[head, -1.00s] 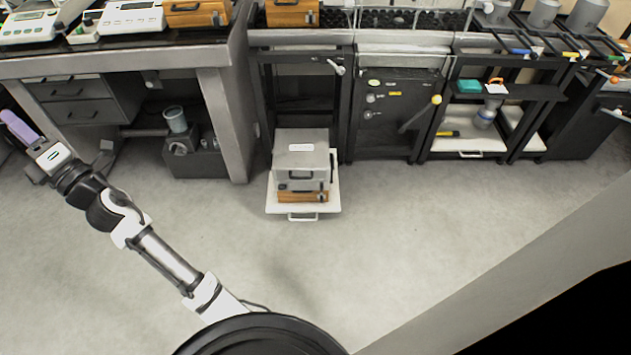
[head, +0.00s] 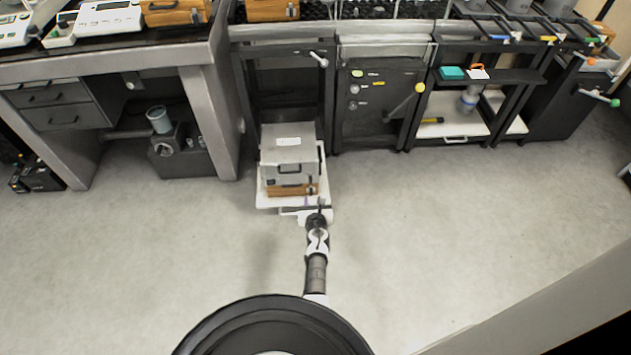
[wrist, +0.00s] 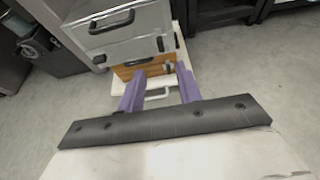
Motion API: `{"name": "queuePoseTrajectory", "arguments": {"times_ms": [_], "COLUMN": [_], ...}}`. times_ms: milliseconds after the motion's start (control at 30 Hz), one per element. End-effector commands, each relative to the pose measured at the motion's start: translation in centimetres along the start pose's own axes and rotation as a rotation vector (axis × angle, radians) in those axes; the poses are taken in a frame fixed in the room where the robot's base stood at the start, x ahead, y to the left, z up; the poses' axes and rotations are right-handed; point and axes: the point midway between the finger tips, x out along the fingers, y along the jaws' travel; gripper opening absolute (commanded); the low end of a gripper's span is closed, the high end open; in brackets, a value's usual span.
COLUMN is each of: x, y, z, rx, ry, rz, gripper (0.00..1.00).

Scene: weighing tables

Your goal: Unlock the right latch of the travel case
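A grey metal case (head: 289,152) with a dark front handle sits on a wooden box (head: 285,190) on the low white pull-out tray. It also shows in the wrist view (wrist: 122,47), with a small latch (wrist: 160,44) at the right of its front. I cannot tell whether that latch is locked. The wooden box in the wrist view (wrist: 150,69) has a dark fitting near its right end. My gripper (head: 317,206) is in front of the stack's right side. In the wrist view its purple fingers (wrist: 159,70) are apart with nothing between them.
The white tray (head: 264,201) has a front handle close to my gripper. Dark rack frames and a dark cabinet (head: 378,105) stand right of the stack. A bench (head: 214,120) with a grey leg stands left. The floor in front is clear.

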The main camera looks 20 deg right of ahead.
Motion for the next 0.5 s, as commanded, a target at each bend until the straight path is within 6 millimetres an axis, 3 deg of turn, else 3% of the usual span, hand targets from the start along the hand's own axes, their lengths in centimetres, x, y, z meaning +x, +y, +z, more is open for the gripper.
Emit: {"name": "queuePoseTrajectory", "arguments": {"times_ms": [500], "x": [8.5], "y": [0.1], "z": [-0.4], "rx": [-0.002], "ry": [-0.004], "rz": [0.002], "gripper": [0.35]}}
